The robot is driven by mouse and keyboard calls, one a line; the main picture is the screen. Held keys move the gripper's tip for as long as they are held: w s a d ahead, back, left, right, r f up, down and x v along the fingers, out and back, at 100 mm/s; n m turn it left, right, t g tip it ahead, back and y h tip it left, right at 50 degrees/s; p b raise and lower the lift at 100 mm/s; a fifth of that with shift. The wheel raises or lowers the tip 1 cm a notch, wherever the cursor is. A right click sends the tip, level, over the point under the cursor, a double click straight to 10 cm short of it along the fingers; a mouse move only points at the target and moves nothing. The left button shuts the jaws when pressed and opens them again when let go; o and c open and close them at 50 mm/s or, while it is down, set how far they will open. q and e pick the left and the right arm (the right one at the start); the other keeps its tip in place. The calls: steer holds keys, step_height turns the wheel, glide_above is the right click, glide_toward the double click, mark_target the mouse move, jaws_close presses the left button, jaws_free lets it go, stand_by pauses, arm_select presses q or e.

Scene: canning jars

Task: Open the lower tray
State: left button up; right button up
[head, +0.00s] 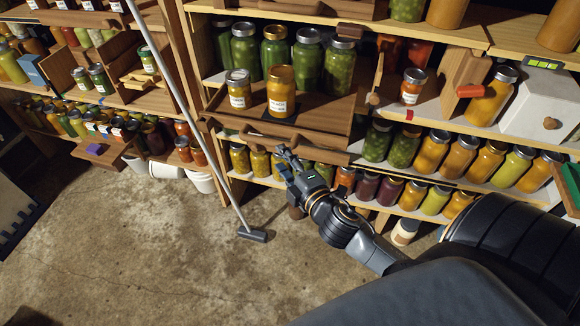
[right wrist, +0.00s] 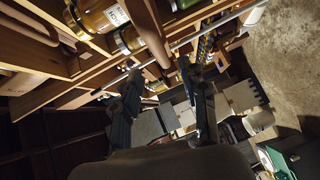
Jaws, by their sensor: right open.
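The lower tray (head: 325,112) is a brown wooden tray standing out from the middle shelf unit, with a wooden bar handle (head: 268,139) along its front. Two labelled jars stand on it: a yellow-green one (head: 238,92) and an orange one (head: 281,95). My right gripper (head: 287,158) is just below and in front of the handle, at its right part. In the right wrist view its two fingers (right wrist: 166,92) are apart, with a wooden bar (right wrist: 152,38) beyond them. I cannot tell whether they touch it. My left gripper is out of view.
An upper tray (head: 300,5) is at the top edge. A long-handled floor tool (head: 200,135) leans left of the lower tray. Jars (head: 430,155) fill the shelf right of my gripper, and more stand below the tray. The concrete floor (head: 130,255) is open at front left.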

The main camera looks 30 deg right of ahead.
steer(key=shift+s+a+r, duration=0.1)
steer(key=shift+s+r, duration=0.1)
steer(key=shift+s, duration=1.25)
steer(key=s+f+m+g, duration=0.2)
steer(key=s+f+g, duration=0.15)
steer(key=f, duration=0.85)
steer(key=s+f+m+g, duration=0.2)
steer(key=s+f+m, duration=0.15)
steer(key=f, duration=0.85)
steer(key=s+f+m+g, duration=0.2)
steer(key=s+f+g, duration=0.15)
steer(key=f, duration=0.85)
steer(key=s+a+f+m+g, duration=0.1)
steer(key=s+f+m+g, duration=0.1)
steer(key=s+f, duration=0.3)
steer(key=s+a+f+m+g, duration=0.1)
steer(key=s+f, duration=0.5)
steer(key=s, duration=0.6)
steer(key=s+a+f+m+g+y, duration=0.1)
steer(key=s+a+f+m+g, duration=0.1)
steer(key=s+f, duration=0.4)
steer(key=s+g, duration=0.1)
steer(key=s, duration=0.2)
steer(key=shift+s+a+m, duration=0.15)
steer(key=shift+s+m, duration=0.1)
steer(key=shift+m, duration=0.1)
